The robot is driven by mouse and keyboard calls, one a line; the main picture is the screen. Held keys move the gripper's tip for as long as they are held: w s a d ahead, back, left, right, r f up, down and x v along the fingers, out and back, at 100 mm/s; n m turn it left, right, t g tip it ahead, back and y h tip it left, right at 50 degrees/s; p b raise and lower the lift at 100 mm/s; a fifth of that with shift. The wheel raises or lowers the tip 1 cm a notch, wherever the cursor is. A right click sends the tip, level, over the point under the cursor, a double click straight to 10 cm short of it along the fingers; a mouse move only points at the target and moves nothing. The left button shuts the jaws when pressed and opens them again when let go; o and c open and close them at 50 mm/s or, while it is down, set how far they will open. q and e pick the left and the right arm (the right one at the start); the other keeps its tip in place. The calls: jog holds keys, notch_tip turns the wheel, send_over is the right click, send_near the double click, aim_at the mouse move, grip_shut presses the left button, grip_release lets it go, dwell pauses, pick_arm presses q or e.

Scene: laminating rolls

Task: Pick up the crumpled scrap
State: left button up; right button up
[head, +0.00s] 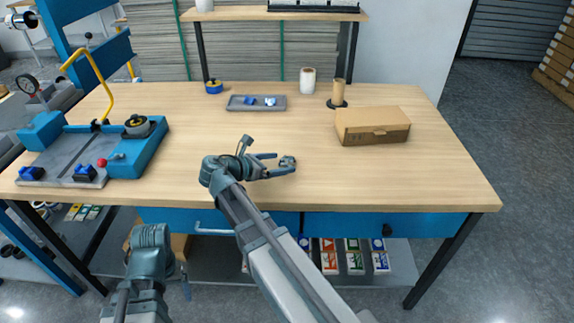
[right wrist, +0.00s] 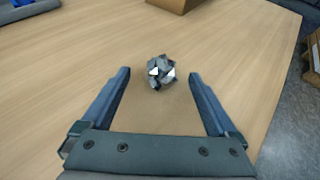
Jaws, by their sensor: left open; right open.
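The crumpled scrap (head: 288,161) is a small grey, faceted lump with bright patches, lying on the wooden table. It also shows in the right wrist view (right wrist: 160,72), centred between the two fingertips in the picture. My right gripper (head: 282,163) is open, low over the table, with its fingers pointing at the scrap from the left in the head view. I see no finger touching the scrap, and its exact height over the table is hard to tell. My left gripper (head: 185,286) is partly in view at lower left, below the table's front edge, away from the scrap, and its jaws are open.
A cardboard box (head: 372,126) stands right of the scrap. A grey tray (head: 242,105) with blue and white pieces lies behind. A blue press fixture (head: 138,160) occupies the left side. A white roll (head: 307,80) and a brown roll (head: 339,92) stand at the back. The table's front right is clear.

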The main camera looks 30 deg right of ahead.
jog(key=shift+x, duration=0.85)
jog(key=c, duration=1.4)
